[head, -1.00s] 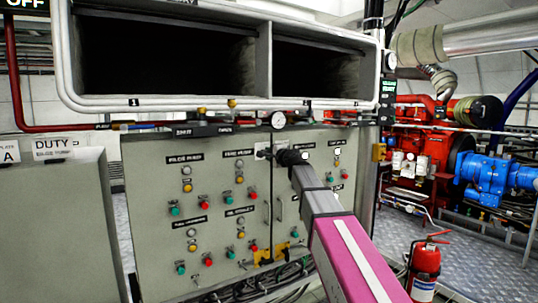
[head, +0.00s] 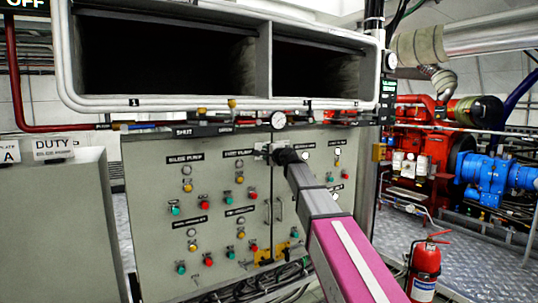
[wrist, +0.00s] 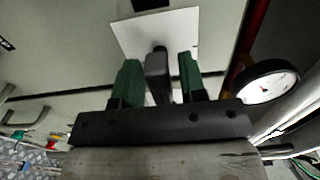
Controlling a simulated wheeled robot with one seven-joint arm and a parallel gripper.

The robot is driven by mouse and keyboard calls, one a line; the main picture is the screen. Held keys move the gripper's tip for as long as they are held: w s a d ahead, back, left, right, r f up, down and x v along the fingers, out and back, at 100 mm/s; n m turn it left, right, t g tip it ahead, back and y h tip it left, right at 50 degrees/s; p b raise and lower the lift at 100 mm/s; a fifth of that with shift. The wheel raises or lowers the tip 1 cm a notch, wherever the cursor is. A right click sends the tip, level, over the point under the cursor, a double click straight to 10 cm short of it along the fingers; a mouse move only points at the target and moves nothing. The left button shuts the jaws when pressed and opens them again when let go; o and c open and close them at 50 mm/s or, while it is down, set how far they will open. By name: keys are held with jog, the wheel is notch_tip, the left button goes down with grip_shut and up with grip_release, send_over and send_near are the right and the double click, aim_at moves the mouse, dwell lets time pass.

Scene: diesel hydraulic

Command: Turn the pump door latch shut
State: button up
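The pump door latch shows in the wrist view as a dark grey lever (wrist: 158,72) on a white square plate (wrist: 178,28). In the head view the white plate (head: 261,149) is at the top middle of the grey pump panel (head: 150,225), partly hidden by my arm's end. My gripper (wrist: 159,72) has its two green fingers on either side of the lever. A narrow gap shows between the lever and the right finger, so the fingers are around it and not clamped. In the head view the fingertips are too small to make out.
A round gauge (head: 278,120) stands just above the latch and appears close at the right in the wrist view (wrist: 265,82). Door handles (head: 280,210) sit below the latch. A grey cabinet (head: 70,220) is at left and a fire extinguisher (head: 424,270) at lower right.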

jog(key=shift+x, duration=1.05)
jog(key=shift+w+a+r, duration=0.2)
jog(key=shift+w+a, duration=0.15)
jog(key=shift+w, duration=0.4)
jog(key=shift+w+r, duration=0.1)
jog(key=shift+w, duration=0.05)
jog(key=shift+f+v, duration=0.1)
jog(key=shift+v, duration=0.8)
jog(key=shift+f+v, duration=0.15)
jog(key=shift+v, duration=0.75)
jog(key=shift+s+a, duration=0.1)
jog(key=shift+s, duration=0.15)
grip_shut()
grip_release()
